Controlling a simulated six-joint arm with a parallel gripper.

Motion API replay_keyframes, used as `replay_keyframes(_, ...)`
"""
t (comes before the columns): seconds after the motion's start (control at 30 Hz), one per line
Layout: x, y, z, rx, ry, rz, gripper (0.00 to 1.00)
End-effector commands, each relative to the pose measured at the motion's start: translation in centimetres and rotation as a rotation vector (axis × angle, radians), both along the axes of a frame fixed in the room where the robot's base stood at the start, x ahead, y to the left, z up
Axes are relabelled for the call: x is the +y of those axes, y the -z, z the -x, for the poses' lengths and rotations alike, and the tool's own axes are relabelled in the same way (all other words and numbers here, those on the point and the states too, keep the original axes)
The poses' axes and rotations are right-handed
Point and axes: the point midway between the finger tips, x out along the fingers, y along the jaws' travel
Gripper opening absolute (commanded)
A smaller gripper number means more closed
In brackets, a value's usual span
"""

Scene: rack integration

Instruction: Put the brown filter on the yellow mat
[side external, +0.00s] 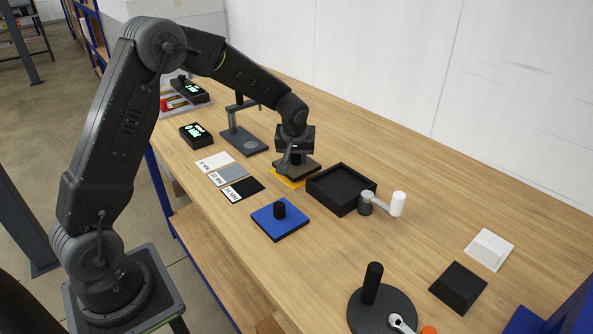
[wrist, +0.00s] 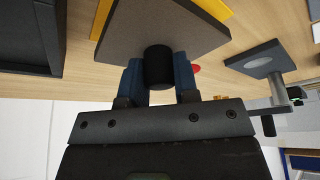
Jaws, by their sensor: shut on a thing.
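The brown filter (side external: 307,165) is a flat grey-brown square plate with a black knob; its plate (wrist: 160,32) also shows in the wrist view. My gripper (side external: 294,157) is shut on the black knob (wrist: 158,68), with one blue finger on each side of it. The yellow mat (side external: 287,182) lies under the plate, which hides most of it. Yellow edges (wrist: 216,10) show past the plate in the wrist view. The plate is over the mat; I cannot tell whether it touches it or hangs just above.
A black open tray (side external: 341,188) stands close to the right of the mat. A blue plate with a black knob (side external: 280,219) lies nearer. White, grey and black cards (side external: 242,189) lie to the left, and a grey stand (side external: 244,141) is behind them.

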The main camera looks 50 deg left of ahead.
Motion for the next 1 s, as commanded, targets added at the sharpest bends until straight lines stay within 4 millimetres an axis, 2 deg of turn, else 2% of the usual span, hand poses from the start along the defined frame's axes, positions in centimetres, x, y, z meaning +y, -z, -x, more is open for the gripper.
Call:
replay_keyframes(0.2, 0.0, 0.8, 0.0, -0.001, 0.000, 0.001, 0.04)
replay_keyframes(0.93, 0.0, 1.5, 0.0, 0.000, 0.000, 0.000, 0.04)
replay_keyframes(0.97, 0.0, 1.5, 0.0, 0.000, 0.000, 0.000, 0.30)
replay_keyframes(1.0, 0.0, 1.4, 0.0, 0.000, 0.000, 0.000, 0.34)
